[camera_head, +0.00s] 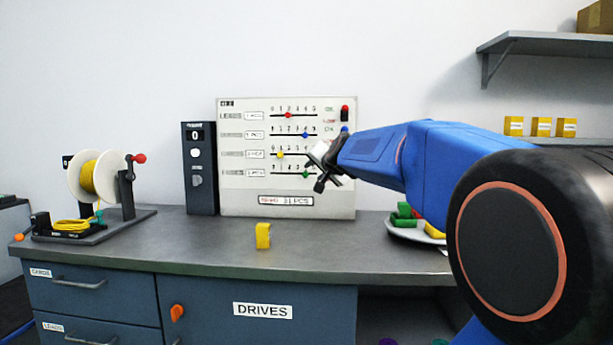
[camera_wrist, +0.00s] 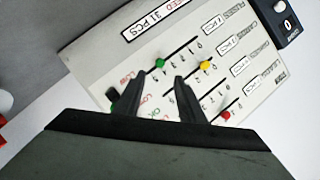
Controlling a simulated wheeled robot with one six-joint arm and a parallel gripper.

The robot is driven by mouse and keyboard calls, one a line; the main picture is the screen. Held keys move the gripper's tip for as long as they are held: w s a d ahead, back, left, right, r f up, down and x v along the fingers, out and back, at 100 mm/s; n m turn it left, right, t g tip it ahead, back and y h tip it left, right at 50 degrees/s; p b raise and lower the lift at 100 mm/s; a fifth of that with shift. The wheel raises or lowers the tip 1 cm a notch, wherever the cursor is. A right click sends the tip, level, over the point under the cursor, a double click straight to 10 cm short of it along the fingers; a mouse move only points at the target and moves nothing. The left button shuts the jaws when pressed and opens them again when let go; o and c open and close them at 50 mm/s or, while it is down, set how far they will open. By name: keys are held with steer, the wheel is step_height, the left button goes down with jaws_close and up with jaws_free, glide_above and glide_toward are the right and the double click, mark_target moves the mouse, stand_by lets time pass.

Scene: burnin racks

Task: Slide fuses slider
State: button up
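The pale slider board (camera_head: 240,190) stands upright at the back of the bench. It has four labelled rows with knobs: red (camera_head: 288,115) on top, blue (camera_head: 305,135), yellow (camera_head: 280,155) and green (camera_head: 305,174) at the bottom. My gripper (camera_head: 322,168) is in front of the board's right side. In the wrist view its fingers (camera_wrist: 161,80) are apart and empty, with the green knob (camera_wrist: 159,63) showing beyond the gap. The blue knob is not visible there.
A dark box with a display (camera_head: 200,168) adjoins the board's left. A yellow block (camera_head: 263,236) stands on the bench (camera_head: 210,255) in front. A wire spool (camera_head: 98,176) is at left. A plate (camera_head: 405,231) with green and yellow pieces sits at right, partly behind my arm.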

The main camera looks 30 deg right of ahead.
mark_target(305, 174)
steer(key=x, duration=1.1)
jaws_close()
